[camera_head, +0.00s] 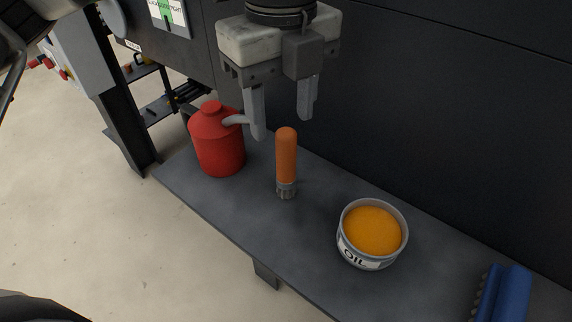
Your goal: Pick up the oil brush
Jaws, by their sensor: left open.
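The oil brush (286,158) stands upright on the dark shelf, with its orange handle up and its grey bristle end down. My left gripper (283,122) is above and a little behind it, fingers pointing down. Its two fingers are apart with nothing between them, and they do not appear to touch the brush. My right gripper cannot be made out in this view.
A red oil can (217,142) with a grey spout stands left of the brush, close to the gripper's left finger. An open tin of oil (372,232) and a blue brush-like object (503,293) are to the right. A dark wall (440,110) rises behind the shelf (240,212).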

